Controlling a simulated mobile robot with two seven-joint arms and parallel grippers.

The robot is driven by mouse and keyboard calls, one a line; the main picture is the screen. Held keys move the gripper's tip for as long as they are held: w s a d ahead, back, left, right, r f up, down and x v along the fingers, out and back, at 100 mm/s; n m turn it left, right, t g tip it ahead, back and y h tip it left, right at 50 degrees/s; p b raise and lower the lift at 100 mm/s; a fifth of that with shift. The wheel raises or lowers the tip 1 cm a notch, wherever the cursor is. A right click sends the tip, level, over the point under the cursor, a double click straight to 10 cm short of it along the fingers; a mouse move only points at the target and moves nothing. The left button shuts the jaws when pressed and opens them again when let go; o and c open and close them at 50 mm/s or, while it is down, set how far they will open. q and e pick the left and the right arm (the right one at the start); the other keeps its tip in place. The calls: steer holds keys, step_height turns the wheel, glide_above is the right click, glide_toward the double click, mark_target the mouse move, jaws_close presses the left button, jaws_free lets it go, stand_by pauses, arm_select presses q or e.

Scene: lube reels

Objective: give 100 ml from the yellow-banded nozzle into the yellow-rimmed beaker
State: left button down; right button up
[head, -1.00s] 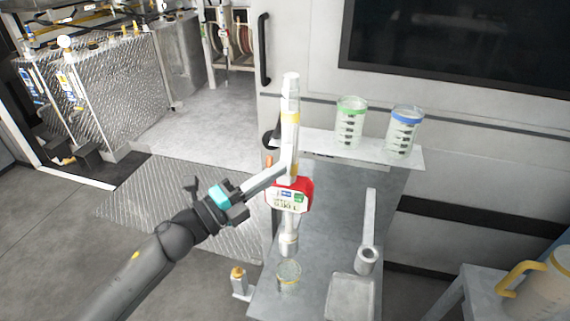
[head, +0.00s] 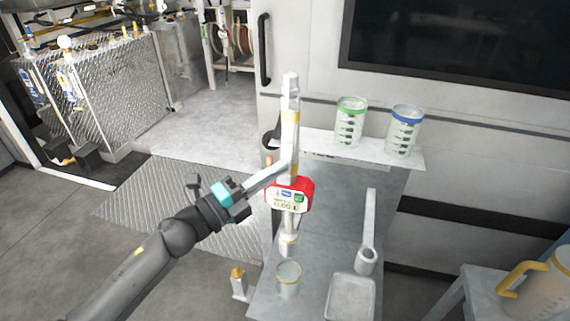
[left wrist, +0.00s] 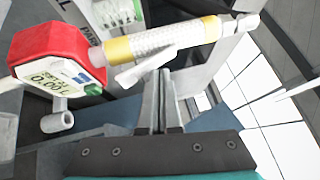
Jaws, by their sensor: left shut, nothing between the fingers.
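The yellow-banded nozzle (head: 290,133) stands upright, with a red meter body (head: 291,195) and a small display whose digits I cannot read surely. It also shows in the left wrist view (left wrist: 163,42), with its white lever (left wrist: 143,70) near my fingers. Its spout (head: 289,243) points down above the yellow-rimmed beaker (head: 289,280), which stands on the grey bench; I cannot tell its liquid level. My left gripper (head: 286,166) is shut and empty, its fingertips beside the nozzle's lever; the left wrist view shows its fingers (left wrist: 161,80) close together. Whether they touch the lever is unclear.
A green-rimmed beaker (head: 350,122) and a blue-rimmed beaker (head: 404,132) stand on the shelf behind. An empty holder (head: 367,258) and a shallow tray (head: 350,298) sit right of the yellow-rimmed beaker. A yellow-handled jug (head: 541,285) stands on a side table.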

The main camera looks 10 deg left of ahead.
arm_select(q)
steer(key=shift+w+f, duration=0.2)
steer(key=shift+w, duration=0.3)
stand_by(0.3)
steer(key=shift+s, duration=0.15)
steer(key=shift+s+r+p, duration=0.35)
steer(key=shift+s, duration=0.45)
steer(key=s, duration=0.1)
steer(key=s+r+p, duration=0.1)
steer(key=s, duration=0.1)
steer(key=s+p, duration=0.1)
steer(key=shift+s+a+r, duration=0.1)
steer(key=shift+s+r, duration=0.2)
steer(key=shift+s, duration=0.1)
stand_by(0.4)
